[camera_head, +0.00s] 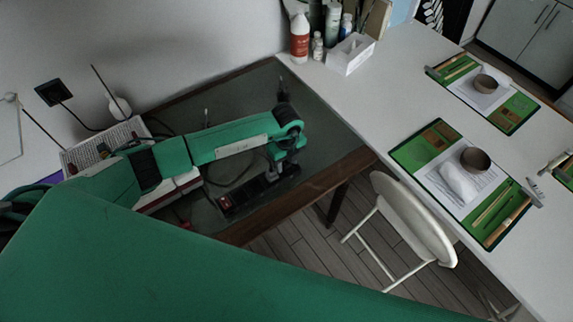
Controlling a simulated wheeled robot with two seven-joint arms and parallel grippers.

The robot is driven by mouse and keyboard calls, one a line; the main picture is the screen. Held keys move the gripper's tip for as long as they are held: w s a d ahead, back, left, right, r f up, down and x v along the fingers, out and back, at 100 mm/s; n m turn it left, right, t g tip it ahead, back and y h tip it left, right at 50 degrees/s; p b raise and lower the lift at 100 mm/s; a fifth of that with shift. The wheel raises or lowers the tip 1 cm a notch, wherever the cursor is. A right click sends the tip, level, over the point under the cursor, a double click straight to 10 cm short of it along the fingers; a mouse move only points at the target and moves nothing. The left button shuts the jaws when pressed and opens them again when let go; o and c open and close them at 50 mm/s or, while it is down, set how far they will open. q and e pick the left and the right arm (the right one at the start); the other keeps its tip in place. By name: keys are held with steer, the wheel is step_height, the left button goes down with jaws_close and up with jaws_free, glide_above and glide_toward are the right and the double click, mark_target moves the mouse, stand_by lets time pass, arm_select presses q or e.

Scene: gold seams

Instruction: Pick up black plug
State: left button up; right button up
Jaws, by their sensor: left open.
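My left gripper (281,172) reaches down over the dark desk, its jaws open. It hangs over the right end of a black power strip (240,196) with a red part at its left end. I cannot make out the black plug for certain; it may be hidden by the gripper at the strip. A black cable (213,182) curves over the desk beside the strip. My right gripper is out of view.
The dark desk (328,142) has a wooden edge. A black wall socket (50,92) has a cable running down. A white table (400,95) at right holds green mats (411,154), bottles and a tissue box (350,54). A white chair (415,215) stands beside the desk.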

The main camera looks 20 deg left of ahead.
arm_select(q)
jaws_close()
steer(key=shift+r, duration=0.2)
step_height(320, 180, up, 19)
steer(key=b, duration=0.4)
step_height(320, 180, up, 6)
steer(key=p, duration=0.3)
glide_above(287, 161)
steer(key=shift+s+f, duration=0.1)
steer(key=shift+f, duration=0.05)
